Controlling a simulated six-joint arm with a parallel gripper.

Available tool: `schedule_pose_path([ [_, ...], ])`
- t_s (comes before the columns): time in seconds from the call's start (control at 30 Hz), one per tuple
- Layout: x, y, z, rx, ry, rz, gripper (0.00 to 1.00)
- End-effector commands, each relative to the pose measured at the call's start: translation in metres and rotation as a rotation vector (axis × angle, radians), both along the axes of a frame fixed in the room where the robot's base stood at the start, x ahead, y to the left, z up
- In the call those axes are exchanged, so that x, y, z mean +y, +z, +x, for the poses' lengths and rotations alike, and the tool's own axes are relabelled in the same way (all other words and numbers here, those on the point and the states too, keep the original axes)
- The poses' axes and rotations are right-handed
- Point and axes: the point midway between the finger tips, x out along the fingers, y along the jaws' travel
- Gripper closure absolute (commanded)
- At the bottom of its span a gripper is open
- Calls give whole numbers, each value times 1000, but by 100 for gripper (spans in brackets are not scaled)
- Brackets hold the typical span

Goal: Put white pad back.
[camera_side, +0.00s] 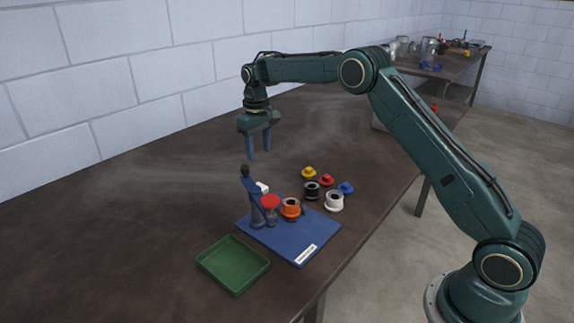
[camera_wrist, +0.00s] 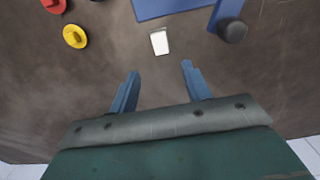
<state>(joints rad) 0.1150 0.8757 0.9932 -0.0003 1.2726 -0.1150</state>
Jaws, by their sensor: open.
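The white pad (camera_wrist: 159,42) is a small white block lying on the brown table, just off the edge of the blue board (camera_wrist: 168,8) in the wrist view. In the side view the white pad (camera_side: 262,188) shows partly behind the dark blue post of the press (camera_side: 256,205). My gripper (camera_side: 259,156) is open and empty, raised above the table behind the press. In the wrist view my gripper (camera_wrist: 157,85) has its two blue fingers apart, with the white pad ahead of the gap between them.
The blue board (camera_side: 312,238) carries the press, a red-topped piece (camera_side: 270,203) and an orange ring part (camera_side: 291,208). Yellow (camera_side: 309,172), red (camera_side: 327,180), blue, black and white parts stand to the right. A green tray (camera_side: 233,264) is in front. The table's left side is clear.

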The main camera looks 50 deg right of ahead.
Motion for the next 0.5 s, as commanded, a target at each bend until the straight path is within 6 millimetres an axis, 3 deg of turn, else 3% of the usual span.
schedule_pose_path([
  [0.27,0,2,-1,-2,0,0,52],
  [0.5,5,26,-12,-26,1,-3,52],
])
